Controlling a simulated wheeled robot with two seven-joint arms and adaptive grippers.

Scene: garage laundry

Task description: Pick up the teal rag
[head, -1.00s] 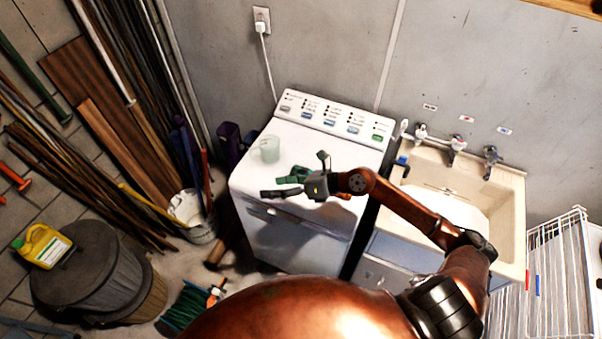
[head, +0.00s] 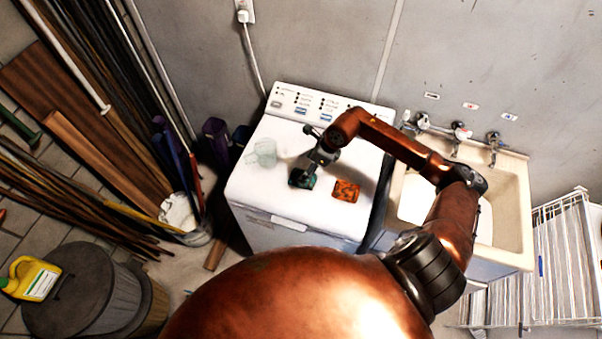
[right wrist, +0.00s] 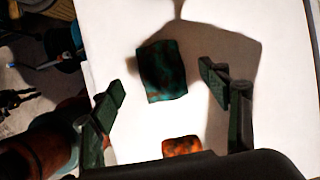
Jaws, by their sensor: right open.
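The teal rag (head: 303,181) is a small dark teal folded cloth lying on top of the white washing machine (head: 252,190). In the right wrist view the teal rag (right wrist: 162,71) lies beyond and between my spread fingers, touching neither. My right gripper (head: 308,172) points down over the rag and hides part of it in the head view. In the right wrist view the right gripper (right wrist: 165,92) is open and empty. My left gripper is in neither view.
An orange rag (head: 345,190) lies just right of the teal one, and also shows in the right wrist view (right wrist: 181,146). A clear cup (head: 264,153) stands to the left on the machine. A sink (head: 515,213) adjoins on the right.

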